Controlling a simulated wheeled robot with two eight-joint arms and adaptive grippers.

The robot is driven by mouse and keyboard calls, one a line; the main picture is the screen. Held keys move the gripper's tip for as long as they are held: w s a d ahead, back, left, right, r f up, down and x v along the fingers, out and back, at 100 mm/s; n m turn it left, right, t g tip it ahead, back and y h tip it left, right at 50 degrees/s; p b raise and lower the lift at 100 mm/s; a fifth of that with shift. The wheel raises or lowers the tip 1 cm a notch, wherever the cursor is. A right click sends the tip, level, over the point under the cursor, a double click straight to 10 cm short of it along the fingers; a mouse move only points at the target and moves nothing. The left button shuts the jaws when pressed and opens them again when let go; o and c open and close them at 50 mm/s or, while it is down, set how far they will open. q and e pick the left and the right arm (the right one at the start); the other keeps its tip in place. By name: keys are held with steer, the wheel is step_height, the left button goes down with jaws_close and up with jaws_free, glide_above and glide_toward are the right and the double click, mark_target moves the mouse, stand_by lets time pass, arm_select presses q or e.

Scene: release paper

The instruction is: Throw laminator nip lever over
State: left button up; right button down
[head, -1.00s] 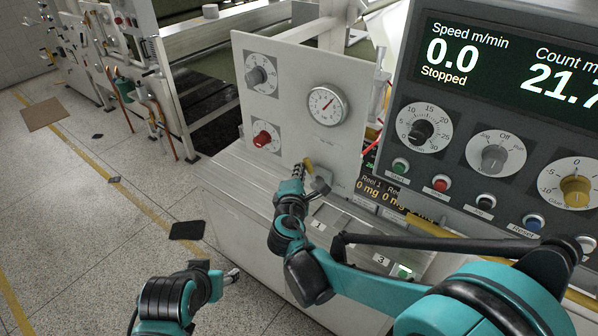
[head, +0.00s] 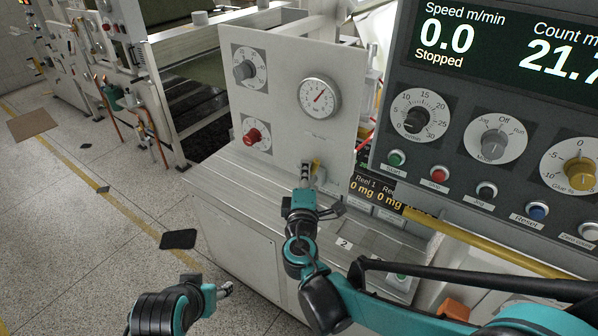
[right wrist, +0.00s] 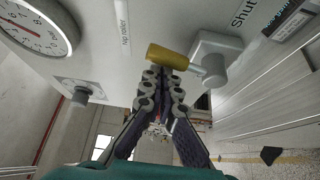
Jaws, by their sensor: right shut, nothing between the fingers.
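The nip lever (right wrist: 167,57) has a yellow grip on a short metal stem, joined to a grey pivot block (right wrist: 214,60) on the pale panel. In the right wrist view the grip points left, between the "Nip roller" and "Shut" labels. In the head view only a bit of the yellow lever (head: 317,164) shows behind my right gripper (head: 306,168). My right gripper is shut and empty, its fingertips (right wrist: 162,76) close to the grip; contact cannot be told. My left gripper (head: 228,288) is low at the left, away from the panel; its finger state is unclear.
The panel (head: 290,75) carries a gauge (head: 320,97), a grey knob (head: 244,70) and a red knob (head: 252,136). A control console (head: 450,170) reading "Stopped" stands at the right. A yellow bar (head: 490,243) runs below it.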

arm_select(q)
steer(key=shift+f, duration=0.3)
arm_select(e)
steer(key=shift+s+d+f, duration=0.15)
steer(key=shift+s+d, duration=0.3)
steer(key=shift+d, duration=0.25)
arm_select(q)
steer(key=shift+a, duration=0.1)
